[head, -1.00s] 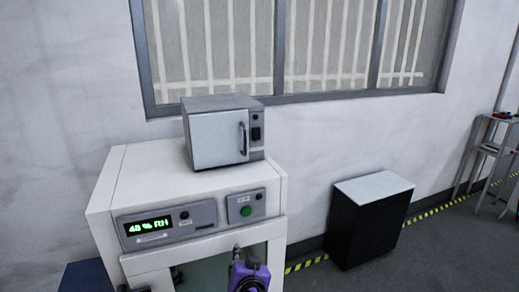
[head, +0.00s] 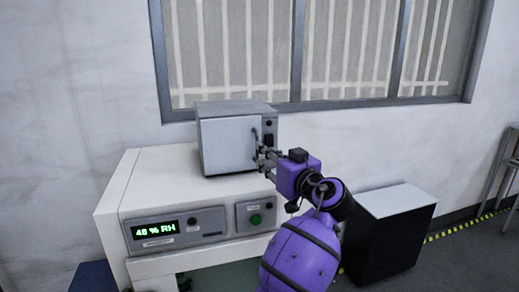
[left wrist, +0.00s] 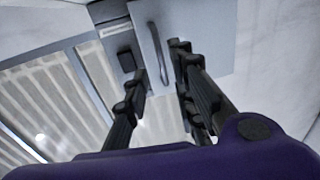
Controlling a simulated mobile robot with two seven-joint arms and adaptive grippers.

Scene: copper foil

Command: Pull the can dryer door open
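The can dryer (head: 240,108) is a small grey box on top of a white cabinet. Its pale door (head: 228,148) looks shut, with a dark upright handle (head: 255,136) near its right edge. My left gripper (head: 264,157) is at the handle in the head view, its purple arm coming up from below. In the left wrist view, the open fingers (left wrist: 158,72) stand on either side of the handle (left wrist: 159,52), with gaps showing; the door (left wrist: 205,38) fills the area behind. I cannot tell whether the handle is fully between the fingertips in depth. My right gripper is not in view.
The white cabinet (head: 118,205) carries a green humidity readout (head: 154,229) and a green button (head: 256,219) on its front. A black box with a light top (head: 392,200) stands on the floor to the right. A barred window (head: 345,50) is behind.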

